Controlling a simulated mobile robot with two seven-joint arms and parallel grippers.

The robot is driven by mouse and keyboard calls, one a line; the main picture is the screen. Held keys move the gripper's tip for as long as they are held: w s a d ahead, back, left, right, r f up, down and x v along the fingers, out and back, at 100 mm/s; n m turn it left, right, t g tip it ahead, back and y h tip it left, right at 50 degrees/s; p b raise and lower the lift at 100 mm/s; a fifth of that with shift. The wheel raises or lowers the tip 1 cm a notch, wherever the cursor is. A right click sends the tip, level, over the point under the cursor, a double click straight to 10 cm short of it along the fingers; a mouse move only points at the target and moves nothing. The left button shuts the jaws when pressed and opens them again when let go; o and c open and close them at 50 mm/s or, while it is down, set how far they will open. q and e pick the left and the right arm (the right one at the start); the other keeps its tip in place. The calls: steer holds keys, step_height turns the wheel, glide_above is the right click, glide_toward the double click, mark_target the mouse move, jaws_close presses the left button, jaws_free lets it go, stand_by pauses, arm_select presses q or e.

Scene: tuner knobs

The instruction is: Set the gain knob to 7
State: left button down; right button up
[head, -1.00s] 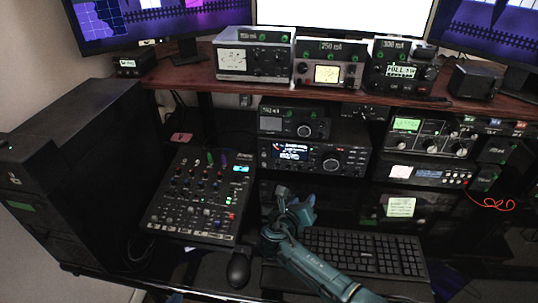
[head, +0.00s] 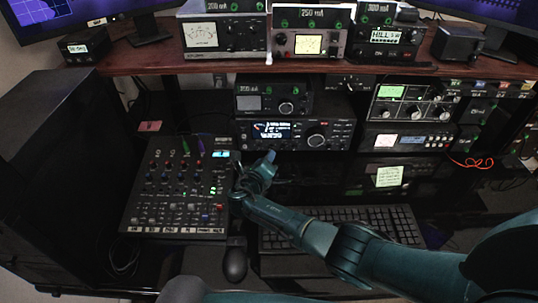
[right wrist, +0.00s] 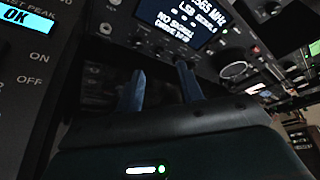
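I cannot read a gain label on any knob. A tuner-like unit (head: 384,113) with a green display and several knobs stands on the right, below the shelf. The radio (head: 345,141) in the middle has a lit screen and a large round knob (head: 316,141). Its screen also shows in the right wrist view (right wrist: 178,18). My right gripper (head: 262,165) is in front of the radio, beside the mixer's right edge. In the right wrist view its two fingers (right wrist: 160,67) stand apart with nothing between them. My left gripper is not in view.
A black mixer (head: 135,210) with many small knobs lies on the left. A keyboard (head: 385,222) and a mouse (head: 235,262) are in front, with my right arm over the keyboard. Several meter boxes, such as one at left (head: 190,55), stand on the wooden shelf (head: 150,66).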

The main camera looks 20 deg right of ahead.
mark_target(271, 148)
steer(key=b+x, duration=0.2)
steer(key=x, duration=0.2)
steer(key=shift+w+d+f, duration=0.15)
steer(key=shift+w+f, duration=0.15)
steer(key=shift+w+d+b, duration=0.35)
steer(key=shift+w+b, duration=0.05)
steer(key=shift+w, duration=0.1)
steer(key=shift+c, duration=0.3)
jaws_close()
